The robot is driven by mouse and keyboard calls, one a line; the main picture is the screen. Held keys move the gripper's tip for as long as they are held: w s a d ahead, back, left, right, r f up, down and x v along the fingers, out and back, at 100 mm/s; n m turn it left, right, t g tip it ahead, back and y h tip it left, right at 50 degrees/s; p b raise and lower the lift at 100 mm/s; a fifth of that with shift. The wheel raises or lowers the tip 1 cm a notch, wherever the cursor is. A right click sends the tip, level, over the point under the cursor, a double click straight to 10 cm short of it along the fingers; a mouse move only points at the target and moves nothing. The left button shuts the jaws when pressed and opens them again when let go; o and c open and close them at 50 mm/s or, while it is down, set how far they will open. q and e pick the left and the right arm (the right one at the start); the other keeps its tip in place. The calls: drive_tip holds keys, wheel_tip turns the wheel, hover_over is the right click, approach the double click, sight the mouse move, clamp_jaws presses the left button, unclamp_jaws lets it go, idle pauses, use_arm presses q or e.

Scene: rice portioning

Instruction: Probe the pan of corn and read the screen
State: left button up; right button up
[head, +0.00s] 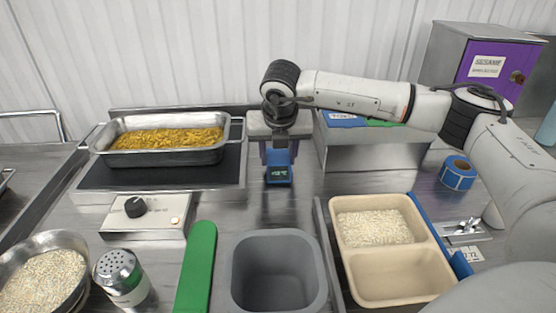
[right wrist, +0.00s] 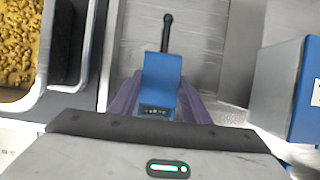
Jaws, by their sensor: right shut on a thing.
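The pan of corn (head: 215,156) is a steel tray of yellow corn on a dark hot plate at the back left. Its corner and the corn (right wrist: 18,45) also show at the left of the right wrist view. My right gripper (head: 278,155) is shut on the blue probe thermometer (head: 279,174), right of the pan and apart from it. The thermometer's lit screen faces the head camera, but its digits are too small to read surely. In the right wrist view the thermometer (right wrist: 161,75) sits between purple fingers, with a black rod beyond it. My left gripper is not in view.
A control box with a black knob (head: 136,206) stands before the hot plate. A grey bin (head: 238,270), a green strip (head: 197,262), a shaker (head: 121,277) and a beige two-part tray with grains (head: 395,278) fill the front. A raised shelf (head: 365,150) stands right of the gripper.

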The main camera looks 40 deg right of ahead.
sight(278, 157)
wheel_tip(278, 157, up, 8)
drive_tip(key=shift+b, duration=0.4)
wheel_tip(278, 157, up, 7)
drive_tip(key=p, duration=0.3)
drive_tip(key=shift+r+p, duration=0.2)
drive_tip(key=shift+p, duration=0.1)
